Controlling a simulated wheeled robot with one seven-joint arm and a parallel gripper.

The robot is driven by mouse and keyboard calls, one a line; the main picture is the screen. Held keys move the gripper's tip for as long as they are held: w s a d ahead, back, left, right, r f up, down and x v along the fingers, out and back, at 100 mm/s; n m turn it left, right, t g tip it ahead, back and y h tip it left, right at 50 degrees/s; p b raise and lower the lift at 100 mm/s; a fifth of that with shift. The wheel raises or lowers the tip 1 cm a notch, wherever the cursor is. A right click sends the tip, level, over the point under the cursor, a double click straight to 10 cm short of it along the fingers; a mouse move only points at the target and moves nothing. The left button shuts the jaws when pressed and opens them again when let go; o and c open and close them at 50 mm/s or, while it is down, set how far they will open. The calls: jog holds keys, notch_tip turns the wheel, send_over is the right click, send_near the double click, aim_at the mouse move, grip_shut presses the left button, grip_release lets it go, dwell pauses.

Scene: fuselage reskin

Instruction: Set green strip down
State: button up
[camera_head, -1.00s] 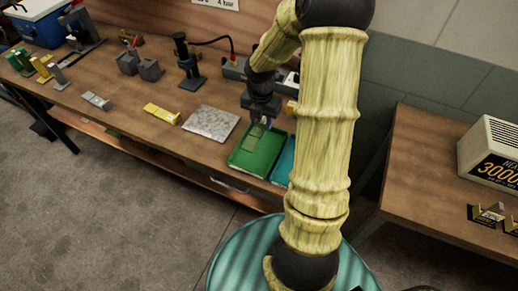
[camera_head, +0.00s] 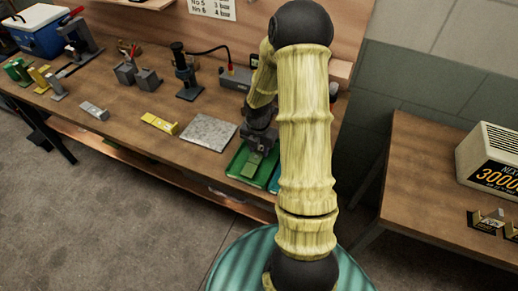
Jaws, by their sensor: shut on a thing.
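My gripper (camera_head: 256,150) points down over the green tray (camera_head: 236,168) at the front edge of the workbench. It is shut on the green strip (camera_head: 252,166), a small dull-green piece that shows just below the jaws. The strip is low, within the tray's outline; I cannot tell whether it touches the tray floor. My arm and wrist hide the tray's back part.
A teal tray (camera_head: 274,180) stands right of the green tray, mostly behind my arm. A grey plate (camera_head: 208,131) lies left of it, then a yellow block (camera_head: 159,123) and a grey block (camera_head: 94,110). A black stand (camera_head: 187,75) is farther back.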

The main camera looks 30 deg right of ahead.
aim_at(258, 154)
jog(key=shift+f, duration=0.3)
jog(key=shift+f, duration=0.15)
jog(key=o, duration=1.1)
jog(key=r, duration=1.2)
jog(key=shift+s+a+r+p, duration=0.15)
jog(key=shift+s+a+p, duration=0.1)
jog(key=shift+p, duration=0.15)
